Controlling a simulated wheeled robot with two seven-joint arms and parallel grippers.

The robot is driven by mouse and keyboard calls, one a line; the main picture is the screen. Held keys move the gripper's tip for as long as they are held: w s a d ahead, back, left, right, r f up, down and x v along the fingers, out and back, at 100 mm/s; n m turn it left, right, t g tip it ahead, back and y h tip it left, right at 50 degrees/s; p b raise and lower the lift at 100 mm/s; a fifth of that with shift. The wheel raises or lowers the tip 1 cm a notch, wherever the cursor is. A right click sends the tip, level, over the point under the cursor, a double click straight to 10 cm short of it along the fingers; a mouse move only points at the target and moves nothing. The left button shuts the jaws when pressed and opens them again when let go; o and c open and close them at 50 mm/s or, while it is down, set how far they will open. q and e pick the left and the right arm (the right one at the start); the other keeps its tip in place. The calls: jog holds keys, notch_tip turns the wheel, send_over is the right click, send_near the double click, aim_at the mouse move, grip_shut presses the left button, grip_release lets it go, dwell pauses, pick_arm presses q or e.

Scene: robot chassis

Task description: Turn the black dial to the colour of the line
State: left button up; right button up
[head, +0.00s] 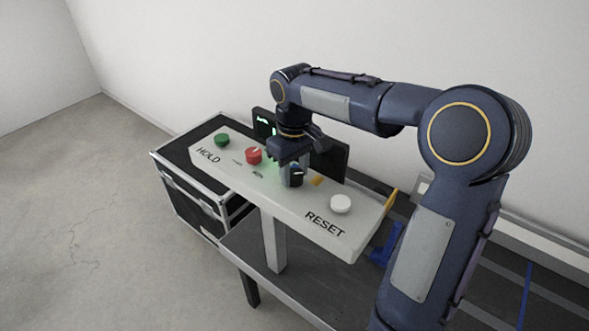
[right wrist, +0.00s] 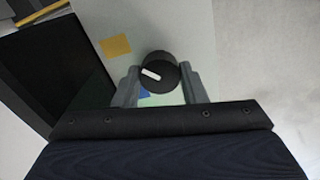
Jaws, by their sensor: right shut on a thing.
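The black dial (right wrist: 166,66) is a round knob with a white pointer mark. It sits on the light control panel (head: 360,240). My right gripper (head: 293,178) is lowered over it from above. In the right wrist view, its two fingers (right wrist: 160,88) are on either side of the dial, shut on it. The white mark lies toward the dial's left side there. An orange patch (right wrist: 115,46) is up and left of the dial, and a blue patch (right wrist: 144,93) shows below it, partly hidden. A dark screen (head: 262,124) behind the panel shows green marks. My left gripper is out of view.
The panel also has a green button (head: 222,140), a red button (head: 254,156) and a white button (head: 340,204) by RESET. A black case (head: 180,187) stands at the left. Blue and yellow items lie right of the panel. The floor at left is clear.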

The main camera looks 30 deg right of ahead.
aim_at(294, 174)
jog(key=shift+r, duration=0.1)
jog(key=o, duration=1)
notch_tip(294, 174, up, 7)
jog(key=shift+r, duration=0.35)
